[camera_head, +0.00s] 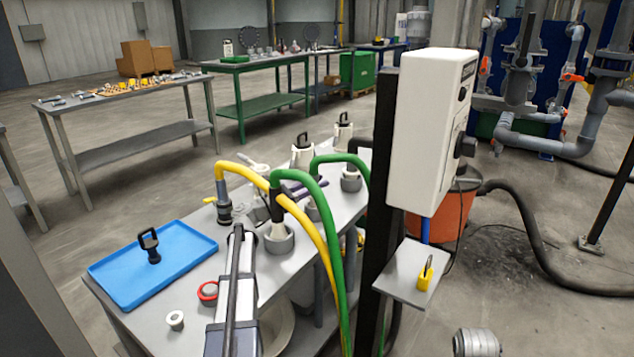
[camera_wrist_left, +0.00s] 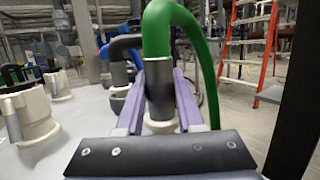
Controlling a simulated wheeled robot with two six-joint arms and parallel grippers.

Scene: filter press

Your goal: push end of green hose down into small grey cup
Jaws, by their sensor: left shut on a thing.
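The green hose (camera_head: 309,186) arches up and over. Its end has a dark sleeve (camera_head: 277,207) and a paler lower part. In the head view this end points down at the opening of a small grey cup (camera_head: 279,244) on the bench; how deep it sits is unclear. My left gripper (camera_head: 276,194) is shut on the sleeve. In the left wrist view the purple fingers (camera_wrist_left: 160,100) lie on both sides of the hose end, with the green hose (camera_wrist_left: 166,35) rising above. My right gripper is not in view.
A yellow hose (camera_head: 262,180) runs close beside the green one. A blue tray (camera_head: 180,266), a red ring (camera_head: 208,292) and a white control box (camera_head: 432,125) on a dark post are near. An orange ladder (camera_wrist_left: 245,45) stands beyond.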

